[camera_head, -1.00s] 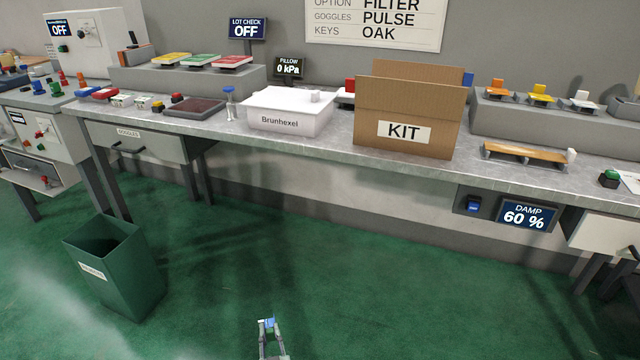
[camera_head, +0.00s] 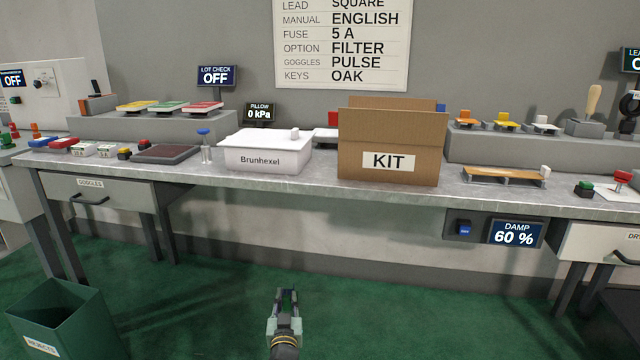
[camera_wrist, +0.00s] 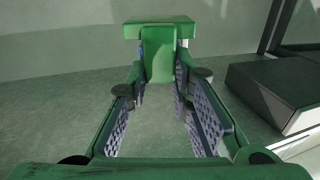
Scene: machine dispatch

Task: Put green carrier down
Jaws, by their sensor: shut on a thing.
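The green carrier (camera_wrist: 160,62) is a T-shaped green piece in the wrist view. Its stem sits between my fingertips and its wide bar lies across their far ends. My gripper (camera_wrist: 162,75) is shut on it; in the head view my gripper (camera_head: 287,296) is low at the centre, in front of the workbench and over the green floor. Bits of blue show beside the stem in the wrist view.
The grey workbench (camera_head: 340,192) holds a KIT box (camera_head: 388,165), a white Brunhexel tub (camera_head: 262,158), a dark red pad (camera_head: 166,153) and a wooden rack (camera_head: 505,176). Bare bench shows along the front edge. A rejects bin (camera_head: 60,312) stands at lower left.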

